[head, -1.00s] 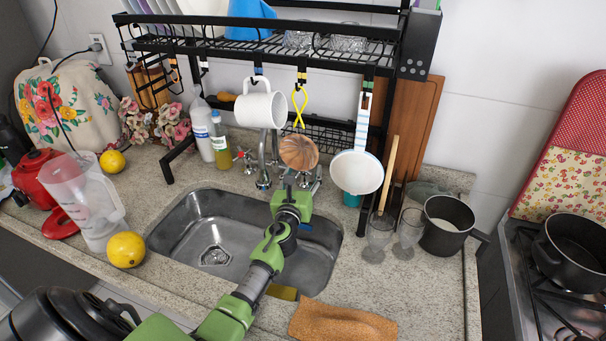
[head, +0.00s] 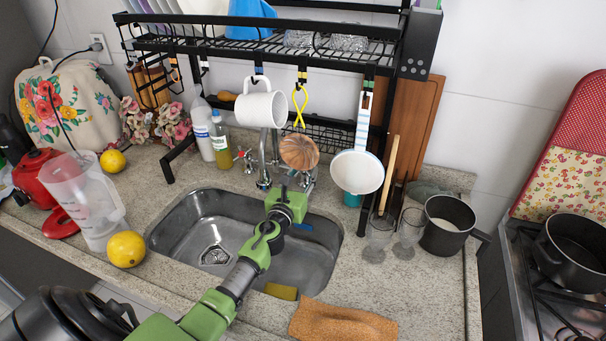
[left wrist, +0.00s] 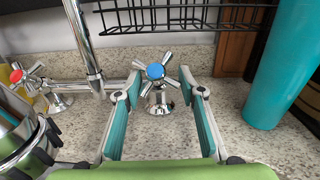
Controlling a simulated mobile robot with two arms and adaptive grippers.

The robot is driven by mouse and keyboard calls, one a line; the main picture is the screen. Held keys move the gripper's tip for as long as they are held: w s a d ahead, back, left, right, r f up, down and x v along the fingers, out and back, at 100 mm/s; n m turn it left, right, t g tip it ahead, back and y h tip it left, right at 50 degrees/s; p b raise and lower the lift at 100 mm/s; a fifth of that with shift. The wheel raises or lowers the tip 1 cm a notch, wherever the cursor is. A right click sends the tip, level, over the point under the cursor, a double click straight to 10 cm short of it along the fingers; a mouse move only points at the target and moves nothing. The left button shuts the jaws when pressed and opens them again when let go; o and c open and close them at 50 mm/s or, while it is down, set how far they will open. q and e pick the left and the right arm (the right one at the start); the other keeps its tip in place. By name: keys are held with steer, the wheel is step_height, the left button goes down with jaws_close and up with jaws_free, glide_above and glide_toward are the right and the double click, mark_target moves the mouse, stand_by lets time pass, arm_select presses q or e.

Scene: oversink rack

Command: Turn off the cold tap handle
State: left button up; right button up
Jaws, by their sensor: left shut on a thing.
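The cold tap handle (left wrist: 155,72) is a chrome cross with a blue cap, in the middle of the left wrist view. My left gripper (left wrist: 160,93) is shut on it, one finger on each side at its spokes. In the head view my left gripper (head: 297,184) reaches over the sink to the tap's right side and mostly hides this handle. The hot tap handle (left wrist: 16,76), with a red cap, stands to the left of the chrome spout (left wrist: 84,40). My right gripper is not in view.
A teal cylinder (left wrist: 285,65) stands close to the right. The sink (head: 190,235) lies below my arm.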

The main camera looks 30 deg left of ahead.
arm_select(q)
steer(key=o, duration=1.1)
steer(key=shift+r, duration=0.25)
steer(key=shift+f, duration=0.1)
steer(key=shift+s, duration=0.2)
steer(key=v, duration=1.1)
steer(key=shift+s, duration=0.3)
